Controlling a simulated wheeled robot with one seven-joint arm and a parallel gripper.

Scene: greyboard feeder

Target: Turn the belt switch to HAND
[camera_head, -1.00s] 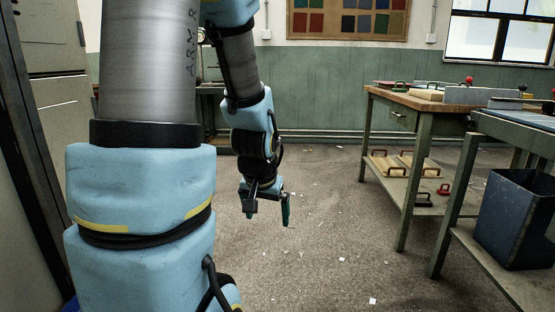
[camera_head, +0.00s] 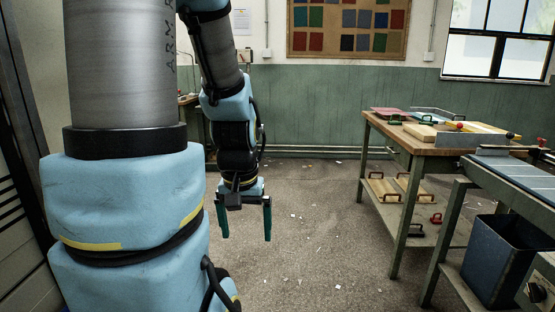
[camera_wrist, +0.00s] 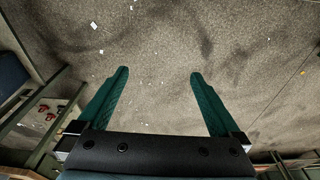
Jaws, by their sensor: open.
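A light box with a dark round knob (camera_head: 537,292) shows at the lower right edge of the head view, partly cut off. It may be the belt switch; its markings are too small to read and I cannot tell its setting. My gripper (camera_head: 245,238) hangs over the open floor left of the workbench, well apart from this box. Its two green fingers point down, spread and empty. In the wrist view the fingers (camera_wrist: 158,73) are wide apart with only floor between them. The box is not recognisable in the wrist view.
A grey-topped table (camera_head: 515,172) stands at the right, with a dark blue bin (camera_head: 495,262) below it. Behind it is a wooden workbench (camera_head: 408,138) with boards and a lower shelf (camera_head: 418,210). The floor (camera_head: 315,240) between my arm and the tables is clear except for scraps.

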